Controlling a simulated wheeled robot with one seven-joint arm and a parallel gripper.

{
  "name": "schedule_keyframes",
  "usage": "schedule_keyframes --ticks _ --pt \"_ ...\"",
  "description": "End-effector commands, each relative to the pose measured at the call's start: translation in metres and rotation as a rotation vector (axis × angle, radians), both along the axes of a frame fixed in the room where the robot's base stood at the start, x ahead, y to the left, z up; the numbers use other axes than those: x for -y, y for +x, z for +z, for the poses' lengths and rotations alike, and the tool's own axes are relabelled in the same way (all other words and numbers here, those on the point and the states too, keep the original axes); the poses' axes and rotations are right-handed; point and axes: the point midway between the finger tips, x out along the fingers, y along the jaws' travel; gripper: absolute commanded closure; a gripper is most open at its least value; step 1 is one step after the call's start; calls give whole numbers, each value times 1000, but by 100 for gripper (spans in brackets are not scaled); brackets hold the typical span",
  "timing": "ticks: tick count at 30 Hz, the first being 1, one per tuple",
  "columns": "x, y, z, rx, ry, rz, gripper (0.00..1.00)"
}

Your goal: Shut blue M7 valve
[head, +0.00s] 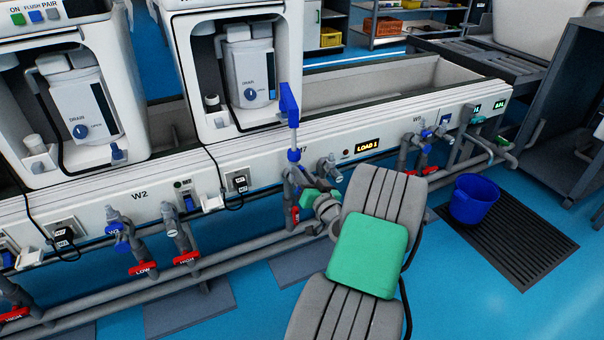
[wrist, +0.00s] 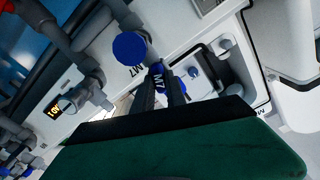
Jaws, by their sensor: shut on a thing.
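The blue M7 valve (head: 294,156) sits on a grey pipe at the front of the white panel, left of the M7 label. In the wrist view a blue part marked M7 (wrist: 157,69) shows at the ends of the dark fingers. My gripper (wrist: 163,88) is shut on this blue M7 handle, one finger on each side. In the head view my grey and green arm reaches to the valve from below right and partly hides the fingers. A round blue disc (wrist: 130,47) on a pipe shows beside the fingers. How far the valve is turned is hard to tell.
A tall blue lever (head: 290,104) stands just above the valve. A grey tap (head: 328,167) and the lit LOAD 1 display (head: 367,146) are to its right. W2 taps with red tags (head: 143,268) are at left. A blue bucket (head: 474,199) stands on a floor grate.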

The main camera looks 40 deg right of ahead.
Motion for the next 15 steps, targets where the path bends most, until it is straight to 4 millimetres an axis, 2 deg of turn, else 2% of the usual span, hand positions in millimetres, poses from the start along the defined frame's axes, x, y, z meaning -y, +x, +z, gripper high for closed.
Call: schedule_keyframes --ticks 15 --pt "2 -1 0 135 471 -1 100"
